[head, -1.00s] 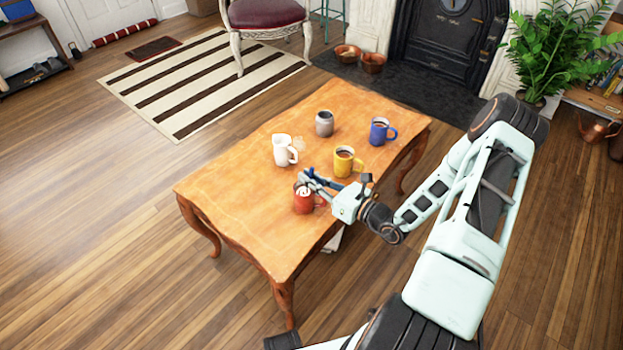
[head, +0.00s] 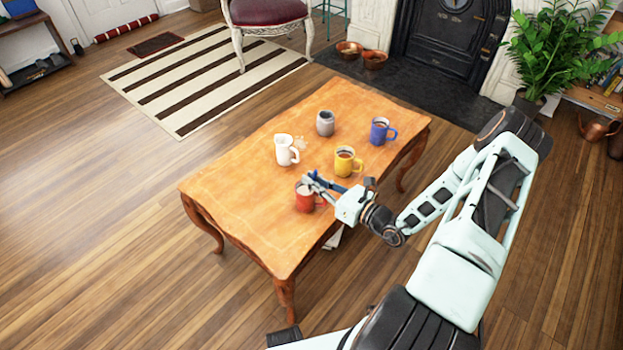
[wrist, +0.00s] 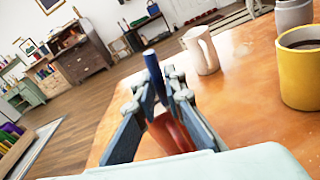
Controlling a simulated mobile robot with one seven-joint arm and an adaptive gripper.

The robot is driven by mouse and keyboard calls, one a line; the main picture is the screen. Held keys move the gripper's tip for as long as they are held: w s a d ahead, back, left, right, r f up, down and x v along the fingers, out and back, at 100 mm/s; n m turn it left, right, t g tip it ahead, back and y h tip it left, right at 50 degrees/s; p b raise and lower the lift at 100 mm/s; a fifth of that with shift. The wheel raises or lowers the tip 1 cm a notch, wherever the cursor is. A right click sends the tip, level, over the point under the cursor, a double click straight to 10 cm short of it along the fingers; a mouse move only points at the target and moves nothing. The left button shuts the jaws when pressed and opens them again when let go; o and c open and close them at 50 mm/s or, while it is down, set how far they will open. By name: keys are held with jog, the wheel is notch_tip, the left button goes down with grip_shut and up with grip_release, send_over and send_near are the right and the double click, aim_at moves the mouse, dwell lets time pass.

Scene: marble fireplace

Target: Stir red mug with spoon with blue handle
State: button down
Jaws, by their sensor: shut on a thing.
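The red mug (head: 304,200) stands upright near the front edge of the wooden table. It also shows in the wrist view (wrist: 172,136), partly hidden behind my fingers. My gripper (head: 311,181) is just above the mug's rim. In the wrist view my gripper (wrist: 160,95) is shut on the blue handle (wrist: 153,72) of the spoon, which stands nearly upright between the fingertips. The spoon's lower part is hidden by the fingers and the mug, so I cannot tell how deep it reaches.
A yellow mug (head: 344,163) with dark liquid stands close behind my gripper. A white pitcher (head: 285,151), a grey jar (head: 325,123) and a blue mug (head: 379,131) stand farther back. The left part of the table (head: 235,190) is clear.

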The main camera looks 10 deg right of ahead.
jog(key=shift+w+a, duration=0.15)
notch_tip(320, 180, up, 9)
jog(key=w+d+p, duration=0.1)
jog(key=p, duration=0.6)
jog(key=shift+d, duration=0.25)
dwell(0.3)
jog(key=shift+r, duration=0.15)
dwell(0.5)
notch_tip(320, 180, up, 4)
jog(key=p, duration=0.3)
dwell(0.4)
